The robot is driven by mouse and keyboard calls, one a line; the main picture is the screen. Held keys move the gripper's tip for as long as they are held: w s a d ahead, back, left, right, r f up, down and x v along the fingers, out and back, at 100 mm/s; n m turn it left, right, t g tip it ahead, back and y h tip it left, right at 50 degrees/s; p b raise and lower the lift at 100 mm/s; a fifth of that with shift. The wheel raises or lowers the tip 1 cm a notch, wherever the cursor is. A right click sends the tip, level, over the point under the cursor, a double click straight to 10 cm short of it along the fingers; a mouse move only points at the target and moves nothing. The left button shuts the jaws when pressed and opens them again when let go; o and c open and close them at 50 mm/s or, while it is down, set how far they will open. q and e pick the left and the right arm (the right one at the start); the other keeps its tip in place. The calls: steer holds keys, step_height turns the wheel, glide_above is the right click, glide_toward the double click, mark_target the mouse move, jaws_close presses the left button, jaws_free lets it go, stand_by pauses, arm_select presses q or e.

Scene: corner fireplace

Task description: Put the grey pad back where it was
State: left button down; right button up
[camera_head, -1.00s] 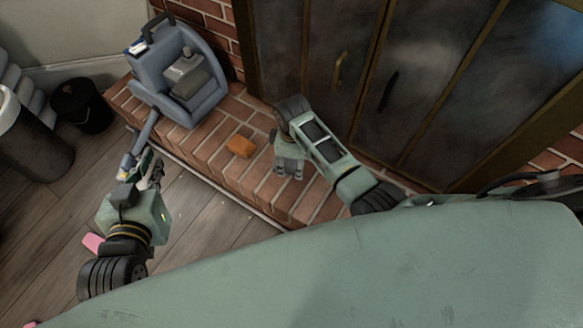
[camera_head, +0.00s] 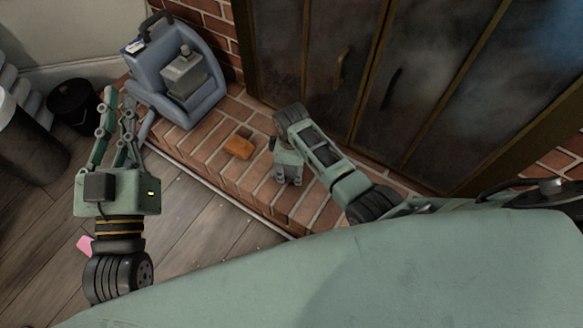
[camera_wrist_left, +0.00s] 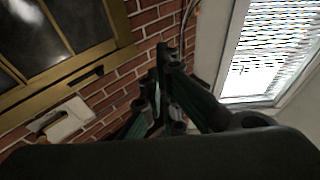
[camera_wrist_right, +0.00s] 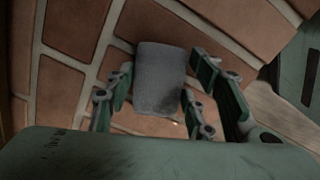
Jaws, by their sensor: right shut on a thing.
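The grey pad (camera_wrist_right: 160,75) is a rounded dark-grey block between the fingers of my right gripper (camera_wrist_right: 152,100) in the right wrist view, over the brick hearth. My right gripper (camera_head: 288,178) points down at the hearth in the head view, and the pad is hidden there. My left gripper (camera_head: 118,125) is raised at the left with a gap between its fingers and nothing seen in it. It also shows in the left wrist view (camera_wrist_left: 170,75), pointing towards the brick wall.
A blue-grey carrier (camera_head: 200,108) with a grey block in it stands on the brick hearth (camera_head: 215,140). An orange-brown block (camera_head: 239,147) lies on the bricks left of my right gripper. Dark bins (camera_head: 75,102) stand at the far left. Glass fireplace doors (camera_head: 340,70) rise behind.

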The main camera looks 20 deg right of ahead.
steer(key=o, duration=1)
steer(key=shift+r, duration=0.15)
